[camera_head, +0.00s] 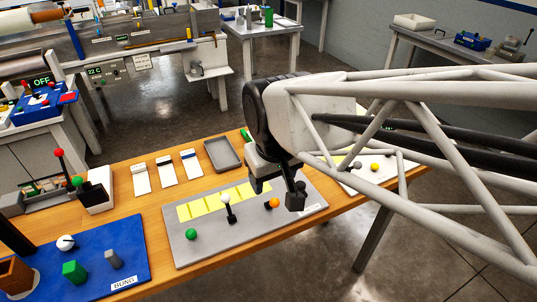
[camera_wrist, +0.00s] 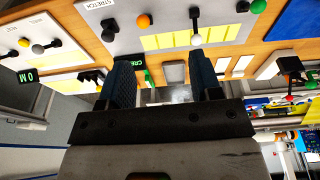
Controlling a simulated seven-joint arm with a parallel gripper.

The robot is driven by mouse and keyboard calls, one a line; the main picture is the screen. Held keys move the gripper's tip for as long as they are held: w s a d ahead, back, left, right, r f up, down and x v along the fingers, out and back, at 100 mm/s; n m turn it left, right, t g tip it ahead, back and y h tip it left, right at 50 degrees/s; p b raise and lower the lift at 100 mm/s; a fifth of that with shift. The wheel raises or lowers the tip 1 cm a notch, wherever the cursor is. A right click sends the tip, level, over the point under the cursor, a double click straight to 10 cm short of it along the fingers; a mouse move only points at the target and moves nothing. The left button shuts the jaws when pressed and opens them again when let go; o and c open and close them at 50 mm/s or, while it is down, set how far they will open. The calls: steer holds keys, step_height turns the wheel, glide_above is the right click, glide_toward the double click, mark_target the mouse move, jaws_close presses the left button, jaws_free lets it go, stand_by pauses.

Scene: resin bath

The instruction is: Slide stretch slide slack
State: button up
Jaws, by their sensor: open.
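A grey panel (camera_head: 185,252) lies on the wooden table, with a segmented yellow strip (camera_head: 205,204) along its far side. On it stand a green ball (camera_head: 191,234), a white knob (camera_head: 225,198) on a black lever, and an orange knob (camera_head: 273,202). My gripper (camera_head: 279,190) is open and empty above the panel's right part, close to the orange knob; I cannot tell whether it touches. In the wrist view my gripper (camera_wrist: 164,75) shows two spread fingers.
A blue board (camera_head: 130,265) with green and grey blocks lies to the left. Several white cards (camera_head: 166,171) and a grey tray (camera_head: 223,153) lie behind the panel. A pale panel with a yellow knob (camera_head: 375,166) lies to the right, partly behind my arm.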

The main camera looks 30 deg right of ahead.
steer(key=w+d+f+n+g, duration=0.1)
steer(key=w+d+f, duration=0.5)
steer(key=w+d, duration=0.1)
steer(key=n+g, duration=0.1)
steer(key=n, duration=0.1)
glide_above(301, 184)
step_height(301, 184, down, 7)
steer(key=shift+r, duration=0.2)
steer(key=shift+f, duration=0.1)
steer(key=shift+f, duration=3.8)
steer(key=c, duration=1)
steer(key=shift+w+r, duration=0.1)
steer(key=shift+w, duration=3.45)
